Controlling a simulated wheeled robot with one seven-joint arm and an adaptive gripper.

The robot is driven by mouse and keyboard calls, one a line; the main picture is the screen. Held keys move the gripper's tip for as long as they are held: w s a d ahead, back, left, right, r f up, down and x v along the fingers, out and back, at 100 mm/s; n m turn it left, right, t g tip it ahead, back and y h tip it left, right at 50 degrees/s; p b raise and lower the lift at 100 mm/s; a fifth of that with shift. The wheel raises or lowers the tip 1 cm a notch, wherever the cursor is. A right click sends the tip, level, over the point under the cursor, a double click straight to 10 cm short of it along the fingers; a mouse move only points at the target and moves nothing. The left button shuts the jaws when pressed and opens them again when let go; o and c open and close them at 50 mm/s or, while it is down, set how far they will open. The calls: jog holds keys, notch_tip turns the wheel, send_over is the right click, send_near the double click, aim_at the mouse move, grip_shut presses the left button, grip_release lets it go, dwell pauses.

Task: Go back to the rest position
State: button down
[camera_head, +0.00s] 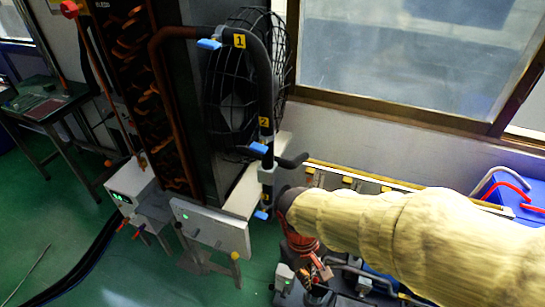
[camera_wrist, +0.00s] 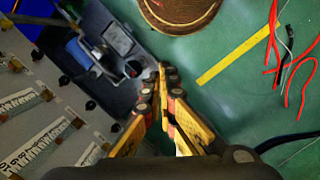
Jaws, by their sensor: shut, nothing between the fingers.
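My gripper (camera_wrist: 162,72) is in the wrist view, its yellow and black fingers closed together at the tips with nothing between them. It hangs above the floor, apart from the things below. In the head view my arm in its yellowish cover reaches in from the right, and its dark end is beside the lower part of a dark pipe (camera_head: 266,95). The pipe carries blue-handled valves (camera_head: 209,44) and yellow labels 1 and 2. The fingers are hard to make out in the head view.
A caged fan (camera_head: 225,95) stands behind the pipe. A white panel (camera_head: 215,229) and a white box with green lights (camera_head: 130,190) stand at lower left. A blue crate (camera_head: 508,192) is at right. Green floor (camera_head: 120,275) is open at lower left. A brown round object (camera_wrist: 180,14) lies ahead.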

jog(key=s+d+r+m+t, duration=0.1)
jog(key=d+r+m+t, duration=0.2)
jog(key=r, duration=0.6)
jog(key=s+d+r+m+t+y, duration=0.1)
jog(key=d+r+m+t, duration=0.1)
jog(key=d+r, duration=0.5)
jog(key=shift+d+r+m+t+y+p, duration=0.35)
jog(key=shift+r+t, duration=0.35)
jog(key=shift+r, duration=0.25)
jog(key=shift+s+a, duration=0.1)
